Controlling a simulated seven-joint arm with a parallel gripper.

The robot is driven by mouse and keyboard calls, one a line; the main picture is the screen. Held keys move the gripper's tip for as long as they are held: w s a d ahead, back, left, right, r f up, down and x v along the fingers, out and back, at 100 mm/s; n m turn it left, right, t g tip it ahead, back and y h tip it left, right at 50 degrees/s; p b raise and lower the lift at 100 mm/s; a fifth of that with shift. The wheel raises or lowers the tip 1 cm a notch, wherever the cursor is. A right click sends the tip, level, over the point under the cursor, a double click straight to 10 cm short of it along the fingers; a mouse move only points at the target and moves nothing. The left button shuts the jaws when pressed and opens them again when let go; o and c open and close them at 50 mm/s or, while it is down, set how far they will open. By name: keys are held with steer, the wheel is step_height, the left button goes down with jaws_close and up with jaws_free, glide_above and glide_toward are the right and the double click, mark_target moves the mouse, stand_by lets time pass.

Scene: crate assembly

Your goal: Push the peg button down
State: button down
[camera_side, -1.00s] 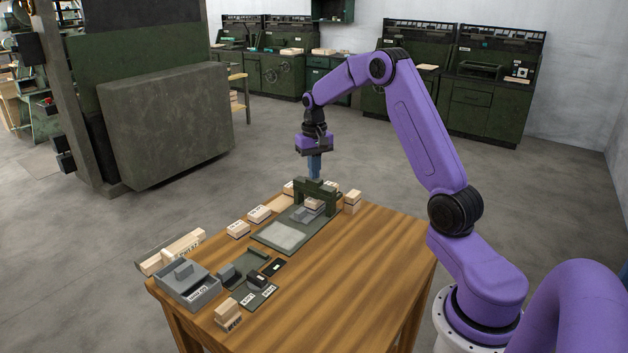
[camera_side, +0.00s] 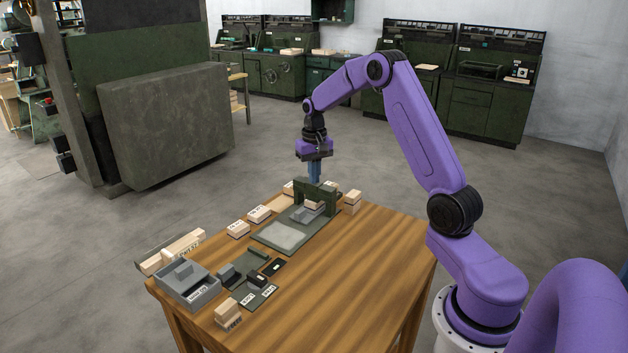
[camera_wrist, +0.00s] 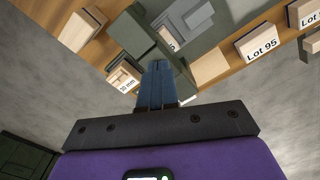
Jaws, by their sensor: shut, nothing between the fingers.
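A dark green arch (camera_side: 331,198) stands at the far end of a green base plate (camera_side: 268,247). My gripper (camera_side: 314,181) is shut and empty, its blue fingers pointing down at the top of the arch. In the wrist view the blue fingertips (camera_wrist: 158,65) lie over the green arch beam (camera_wrist: 134,34). I cannot make out the peg button separately; the fingers and beam seem to hide it. Whether the tips touch it is not clear. A grey block (camera_side: 306,214) sits under the arch.
Labelled wooden blocks stand left of the plate (camera_side: 259,213) and right of the arch (camera_side: 352,200). A grey bin (camera_side: 205,294) and several small parts are at the table's near left. The table's right half (camera_side: 370,260) is clear.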

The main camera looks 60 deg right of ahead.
steer(key=shift+f, duration=0.1)
step_height(320, 180, up, 9)
stand_by(1.2)
steer(key=s+a+r+n, duration=0.1)
steer(key=s+a+n, duration=0.35)
steer(key=a, duration=0.75)
steer(key=s+a+n, duration=0.4)
steer(key=s+a, duration=0.2)
steer(key=a, duration=0.5)
steer(key=s+a+f+n, duration=0.1)
steer(key=s+n, duration=0.4)
steer(key=s, duration=0.7)
steer(key=s+a+f+n, duration=0.2)
steer(key=s+a+n, duration=0.2)
steer(key=s, duration=0.8)
steer(key=shift+a+f+n, duration=0.15)
steer(key=shift+f+n, duration=0.05)
steer(key=shift+n, duration=0.35)
